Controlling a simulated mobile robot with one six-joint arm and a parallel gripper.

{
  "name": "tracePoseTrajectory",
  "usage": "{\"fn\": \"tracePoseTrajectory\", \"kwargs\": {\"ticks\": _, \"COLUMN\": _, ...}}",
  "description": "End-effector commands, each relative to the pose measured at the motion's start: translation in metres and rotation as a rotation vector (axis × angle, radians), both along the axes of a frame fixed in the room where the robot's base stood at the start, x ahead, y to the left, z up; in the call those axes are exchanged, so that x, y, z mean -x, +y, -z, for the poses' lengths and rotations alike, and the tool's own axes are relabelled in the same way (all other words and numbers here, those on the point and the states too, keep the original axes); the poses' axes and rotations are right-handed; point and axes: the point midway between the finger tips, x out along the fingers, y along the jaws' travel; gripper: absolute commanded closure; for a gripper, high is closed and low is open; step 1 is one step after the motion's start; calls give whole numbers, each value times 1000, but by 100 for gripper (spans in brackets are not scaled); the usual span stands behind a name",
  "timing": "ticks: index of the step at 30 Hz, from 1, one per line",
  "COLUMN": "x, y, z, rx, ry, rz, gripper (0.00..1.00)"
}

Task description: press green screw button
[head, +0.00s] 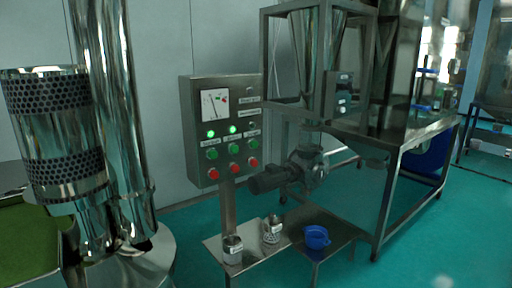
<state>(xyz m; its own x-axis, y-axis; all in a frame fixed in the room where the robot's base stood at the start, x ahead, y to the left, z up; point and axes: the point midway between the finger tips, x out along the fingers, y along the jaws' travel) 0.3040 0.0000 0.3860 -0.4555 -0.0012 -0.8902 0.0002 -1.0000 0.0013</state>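A grey control panel (188,120) stands on a post in the middle left of the head view. Its front has a row of three green buttons: left (212,154), middle (233,148) and right (251,143). A small label sits above each, too small to read surely, so I cannot tell which one is the screw button. Below them is a row of red buttons, left (213,174), middle (234,167) and right (253,162). Two green lamps (211,133) glow above the left and middle columns. My gripper is not in view.
A low metal table (263,247) below the panel holds two small labelled containers (232,249) (271,231) and a blue cup (316,237). A motor (273,179) and steel frame (391,203) stand right. Shiny cylinders (112,100) fill the left. Green floor is open at front right.

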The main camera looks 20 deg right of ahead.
Motion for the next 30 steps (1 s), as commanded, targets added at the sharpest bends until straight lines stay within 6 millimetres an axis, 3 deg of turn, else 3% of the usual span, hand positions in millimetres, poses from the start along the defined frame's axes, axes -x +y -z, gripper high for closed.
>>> {"fn": "tracePoseTrajectory", "kwargs": {"ticks": 1, "x": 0, "y": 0, "z": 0, "rx": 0, "ry": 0, "rz": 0, "gripper": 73}}
{"fn": "tracePoseTrajectory", "kwargs": {"ticks": 6, "x": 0, "y": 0, "z": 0, "rx": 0, "ry": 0, "rz": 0, "gripper": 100}}
{"fn": "tracePoseTrajectory", "kwargs": {"ticks": 30, "x": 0, "y": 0, "z": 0, "rx": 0, "ry": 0, "rz": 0, "gripper": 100}}
